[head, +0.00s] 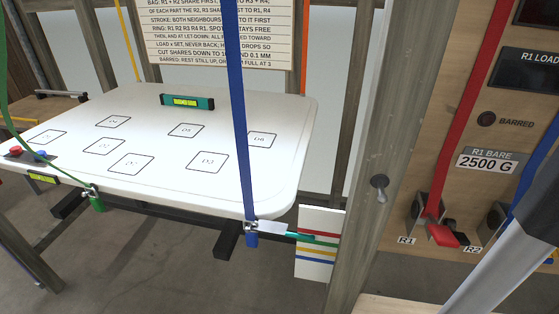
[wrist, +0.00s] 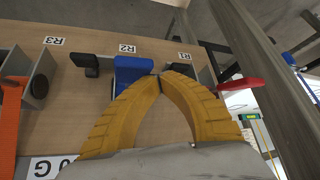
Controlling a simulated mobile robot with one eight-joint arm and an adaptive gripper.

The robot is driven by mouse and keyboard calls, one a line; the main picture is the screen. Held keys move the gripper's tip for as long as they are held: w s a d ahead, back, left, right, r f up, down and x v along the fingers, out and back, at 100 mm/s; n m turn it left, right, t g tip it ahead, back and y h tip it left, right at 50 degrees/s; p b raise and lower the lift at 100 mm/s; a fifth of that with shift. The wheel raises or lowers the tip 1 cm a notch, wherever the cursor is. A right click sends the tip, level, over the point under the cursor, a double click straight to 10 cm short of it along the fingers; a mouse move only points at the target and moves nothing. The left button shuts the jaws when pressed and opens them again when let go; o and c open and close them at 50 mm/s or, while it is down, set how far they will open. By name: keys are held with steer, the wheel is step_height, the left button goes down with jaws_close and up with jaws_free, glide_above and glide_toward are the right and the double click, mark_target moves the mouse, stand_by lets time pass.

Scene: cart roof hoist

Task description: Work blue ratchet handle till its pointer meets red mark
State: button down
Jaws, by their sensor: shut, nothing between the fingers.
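The blue ratchet handle (wrist: 132,72) shows in the wrist view under the upside-down R2 label. My gripper (wrist: 162,80) has its two yellow fingers shut, tips together, just right of the blue handle. I cannot tell whether they touch it. In the head view the blue strap (head: 240,130) runs down to a clamp at the near corner of the white roof panel (head: 275,185). A teal pointer (head: 300,236) reaches from there to a striped card (head: 315,270). Its tip lies close to the card's upper stripes, just below the red mark (head: 318,233).
The red handle (wrist: 240,88) stands right of my fingers. A wooden post (head: 375,150) stands between the roof panel and the ratchet board (head: 430,120). A spirit level (head: 187,101) lies on the roof panel. An orange strap (wrist: 10,115) hangs at the wrist view's left.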

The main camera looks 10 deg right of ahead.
steer(key=shift+s+d+f+b, duration=0.25)
steer(key=shift+d+f+b, duration=0.35)
steer(key=shift+d+f, duration=0.3)
steer(key=shift+s+d+f+b, duration=0.2)
steer(key=shift+d+f+b, duration=0.4)
steer(key=shift+d+f, duration=0.25)
steer(key=shift+r, duration=0.15)
steer(key=r+p, duration=0.5)
steer(key=r, duration=0.1)
steer(key=shift+w+d+r+p, duration=0.1)
steer(key=shift+w+r+p, duration=0.25)
steer(key=shift+r+p, duration=0.05)
step_height(320, 180, up, 6)
steer(key=p, duration=0.4)
steer(key=shift+p, duration=0.4)
